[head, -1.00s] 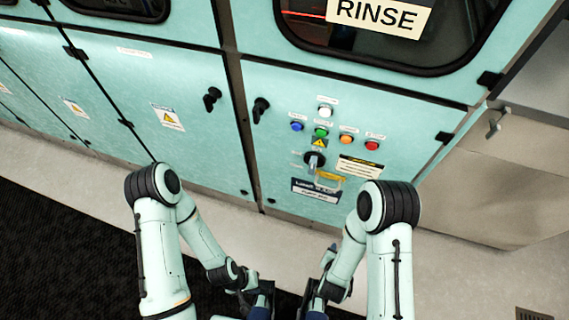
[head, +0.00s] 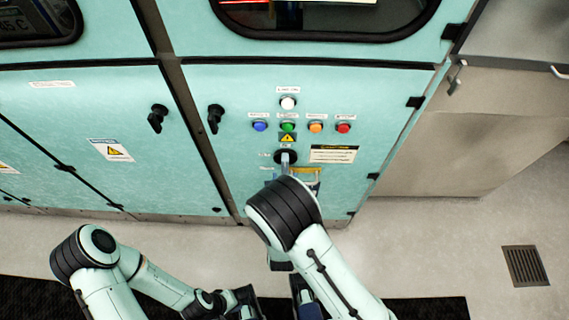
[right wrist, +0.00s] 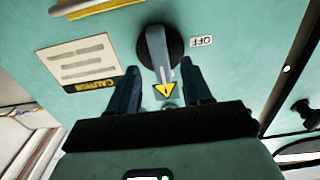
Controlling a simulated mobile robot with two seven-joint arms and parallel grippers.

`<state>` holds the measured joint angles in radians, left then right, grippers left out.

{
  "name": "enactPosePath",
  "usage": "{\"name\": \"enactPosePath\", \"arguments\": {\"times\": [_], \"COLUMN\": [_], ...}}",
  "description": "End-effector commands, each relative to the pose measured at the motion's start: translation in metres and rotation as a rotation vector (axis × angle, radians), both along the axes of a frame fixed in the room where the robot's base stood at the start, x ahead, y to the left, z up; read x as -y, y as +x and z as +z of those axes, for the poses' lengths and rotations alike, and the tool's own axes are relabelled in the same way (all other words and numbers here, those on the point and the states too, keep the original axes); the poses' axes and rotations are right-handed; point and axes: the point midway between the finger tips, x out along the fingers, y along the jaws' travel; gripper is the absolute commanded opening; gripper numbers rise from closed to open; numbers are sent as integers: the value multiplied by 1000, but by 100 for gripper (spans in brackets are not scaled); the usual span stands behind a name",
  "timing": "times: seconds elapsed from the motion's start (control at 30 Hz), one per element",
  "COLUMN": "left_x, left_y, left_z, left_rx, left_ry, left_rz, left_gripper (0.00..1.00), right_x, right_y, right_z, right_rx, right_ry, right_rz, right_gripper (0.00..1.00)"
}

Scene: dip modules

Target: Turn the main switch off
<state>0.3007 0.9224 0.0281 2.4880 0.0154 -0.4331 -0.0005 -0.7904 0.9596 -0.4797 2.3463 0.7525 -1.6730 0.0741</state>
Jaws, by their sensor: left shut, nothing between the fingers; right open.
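The main switch (head: 286,158) is a grey lever on a round black base, low on the teal panel. In the right wrist view, which is upside down, the lever (right wrist: 157,50) points along the picture's vertical, toward the yellow warning triangle. The OFF label (right wrist: 201,41) is beside the base, to its right there, and the lever does not point at it. My right gripper (right wrist: 165,88) is open, its dark fingers on either side of the lever's end in the picture; I cannot tell any contact. My left gripper (head: 250,308) is shut and low, away from the panel.
White (head: 288,103), blue (head: 259,126), green (head: 287,126), orange (head: 315,127) and red (head: 343,128) buttons sit above the switch. A caution plate (head: 333,154) is on its right. A yellow hasp (head: 306,175) is below, partly behind my right arm. Black door handles stand to the left.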

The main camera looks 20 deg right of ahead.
Motion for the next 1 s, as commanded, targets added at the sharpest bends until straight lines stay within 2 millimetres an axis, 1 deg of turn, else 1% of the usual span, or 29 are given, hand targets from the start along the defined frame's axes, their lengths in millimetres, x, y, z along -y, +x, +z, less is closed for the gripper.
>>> {"name": "enactPosePath", "arguments": {"times": [0.03, 0.1, 0.2, 0.3, 0.43, 0.7, 0.73, 0.77, 0.8, 0.87, 1.0], "left_x": [0, 0, 0, 0, 0, 0, 0, 0, 0, 0, 0], "left_y": [0, 0, 0, 0, 0, 0, 0, 0, 0, 0, 0], "left_z": [0, 0, 0, -1, -1, -1, -1, -1, -1, -1, 0], "left_rx": [-1, -1, -1, -1, 0, 0, 0, 0, 0, 0, 0], "left_ry": [0, 0, 0, 1, 0, 0, 0, 0, 0, 0, 0], "left_rz": [0, 1, 1, 1, 1, 1, 1, 1, 1, 1, 1], "left_gripper": [0, 0, 0, 0, 0, 0, 0, 0, 0, 0, 0], "right_x": [4, 7, 11, 14, 16, 16, 16, 16, 16, 16, 16], "right_y": [10, 23, 37, 47, 54, 55, 55, 55, 55, 54, 54], "right_z": [1, 0, 0, -1, 0, 0, 0, 0, 0, 0, -1], "right_rx": [3, 2, 1, -1, 0, -1, -1, -1, -1, -1, -2], "right_ry": [1, 0, 1, 0, -1, -1, -1, -1, -1, -1, -2], "right_rz": [-4, -3, -2, -1, 0, 0, 0, 0, 0, 0, 0], "right_gripper": [49, 49, 49, 49, 49, 49, 42, 33, 20, 0, 0]}}
